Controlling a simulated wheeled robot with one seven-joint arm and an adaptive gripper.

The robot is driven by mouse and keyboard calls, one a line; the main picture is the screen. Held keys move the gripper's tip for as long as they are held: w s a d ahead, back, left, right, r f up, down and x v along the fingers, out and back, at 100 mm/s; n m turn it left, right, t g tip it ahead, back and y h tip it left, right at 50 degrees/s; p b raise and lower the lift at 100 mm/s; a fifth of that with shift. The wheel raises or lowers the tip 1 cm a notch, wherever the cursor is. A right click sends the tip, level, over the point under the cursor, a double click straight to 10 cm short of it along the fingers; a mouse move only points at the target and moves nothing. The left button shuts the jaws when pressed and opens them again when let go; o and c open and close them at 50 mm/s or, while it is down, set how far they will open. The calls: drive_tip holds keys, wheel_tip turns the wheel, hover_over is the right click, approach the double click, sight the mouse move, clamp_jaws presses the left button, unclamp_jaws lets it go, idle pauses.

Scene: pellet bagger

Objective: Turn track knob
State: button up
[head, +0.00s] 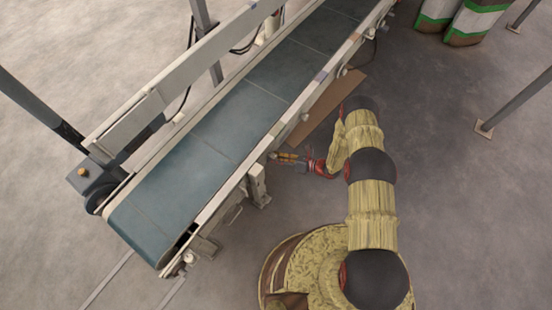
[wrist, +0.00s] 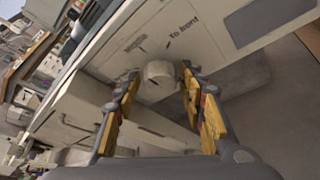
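The track knob (wrist: 160,72) is a pale round knob on the side of the conveyor frame, with dark printed words reading "to front" next to it. My gripper (wrist: 160,88) is open, with one yellow-padded finger on each side of the knob in the wrist view. I cannot tell whether the fingertips touch it. In the head view my gripper (head: 277,157) points left at the conveyor's near side rail, and the knob is hidden or too small to make out there.
The conveyor (head: 190,170) with its blue-green belt runs diagonally across the head view. A support leg (head: 259,186) stands close below my gripper. Filled sacks (head: 470,22) stand at the top right, and a grey post (head: 515,100) is at the right.

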drive_tip(key=c, duration=0.9)
drive_tip(key=shift+o, duration=0.2)
drive_tip(key=shift+r, duration=0.1)
drive_tip(key=shift+s+a+n+t+h+p, duration=0.1)
drive_tip(key=shift+n+t+h+p, duration=0.95)
drive_tip(key=shift+n, duration=0.85)
drive_tip(key=o, duration=1.2)
drive_tip(key=shift+c, duration=0.2)
